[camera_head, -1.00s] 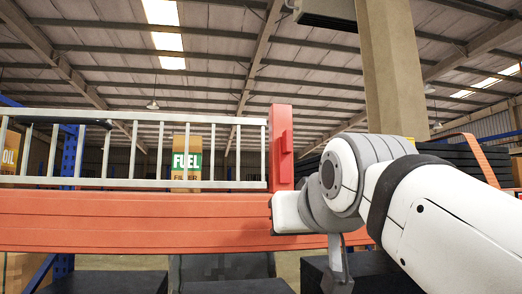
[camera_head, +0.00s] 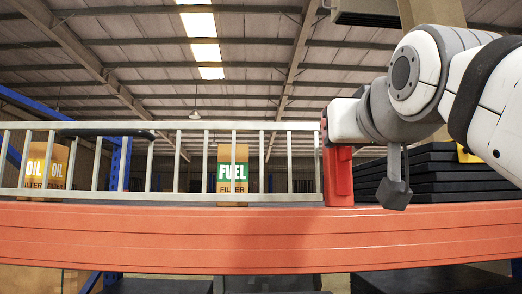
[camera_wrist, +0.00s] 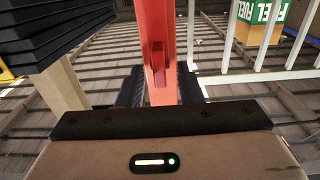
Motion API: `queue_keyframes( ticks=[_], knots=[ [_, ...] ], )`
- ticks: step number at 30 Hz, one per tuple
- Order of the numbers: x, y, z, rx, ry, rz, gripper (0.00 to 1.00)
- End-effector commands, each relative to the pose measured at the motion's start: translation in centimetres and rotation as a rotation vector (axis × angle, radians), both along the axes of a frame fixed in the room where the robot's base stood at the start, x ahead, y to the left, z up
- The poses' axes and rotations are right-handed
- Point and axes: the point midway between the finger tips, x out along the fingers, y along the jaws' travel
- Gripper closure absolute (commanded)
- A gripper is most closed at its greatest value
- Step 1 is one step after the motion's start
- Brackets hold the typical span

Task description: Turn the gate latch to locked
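The gate is a pale metal railing (camera_head: 177,160) whose right end meets a red post (camera_head: 338,180) in the head view. In the wrist view the red post (camera_wrist: 158,25) runs down the middle, with a red latch handle (camera_wrist: 157,62) on its face. My gripper (camera_wrist: 158,88) has its dark fingers apart, one on each side of the post and latch handle. I cannot tell whether they touch. In the head view my wrist covers the top of the post and hides the latch and the fingertips.
An orange beam (camera_head: 180,238) runs across the front below the railing. Cartons marked FUEL (camera_head: 232,178) and OIL (camera_head: 45,172) stand behind the railing. A stack of black slabs (camera_head: 435,175) stands right of the post.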

Motion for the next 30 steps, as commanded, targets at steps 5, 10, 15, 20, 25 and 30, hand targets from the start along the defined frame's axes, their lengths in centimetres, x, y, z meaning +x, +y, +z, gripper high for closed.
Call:
queue_keyframes(
  ticks=[5,10,15,20,25,30],
  knots=[
    [0.05,-0.01,0.01,0.000,-0.001,0.000,0.67],
    [0.06,0.05,0.00,0.000,-0.001,0.001,0.75],
    [0.06,0.09,0.00,0.000,-0.001,0.002,0.89],
    [0.06,0.11,0.00,0.000,-0.001,0.003,1.00],
    [0.05,0.12,0.00,0.000,-0.001,0.003,1.00],
    [0.05,0.14,-0.01,0.000,0.000,0.004,1.00]
  ],
)
